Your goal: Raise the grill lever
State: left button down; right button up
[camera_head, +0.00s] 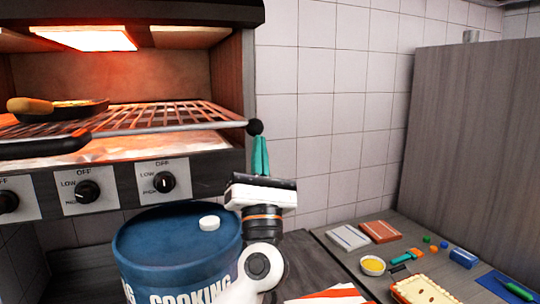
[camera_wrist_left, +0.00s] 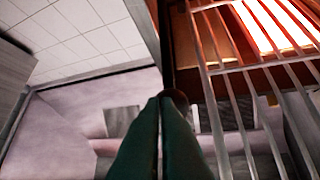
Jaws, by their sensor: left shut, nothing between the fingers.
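The grill's wire rack (camera_head: 150,117) sits under a glowing red heater. A lever with a black ball knob (camera_head: 255,127) sticks out at the rack's front right corner. My left gripper (camera_head: 260,142) points up with its teal fingers shut and empty, just below the knob; I cannot tell whether the tips touch it. In the left wrist view the shut fingers (camera_wrist_left: 161,102) point up beside the rack (camera_wrist_left: 235,95), and a dark round part shows just behind the tips. My right gripper is not in view.
A black pan (camera_head: 62,112) with food rests on the rack's left. Below are control knobs (camera_head: 164,182). A blue drum (camera_head: 180,250) with a white cap (camera_head: 209,223) stands left of my arm.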

pick_arm(q)
jog(key=shift+s+a+r, duration=0.1)
jog(key=shift+a+r, duration=0.65)
jog(key=shift+a, duration=0.1)
jog(key=shift+d+y, duration=0.1)
jog(key=shift+y, duration=0.2)
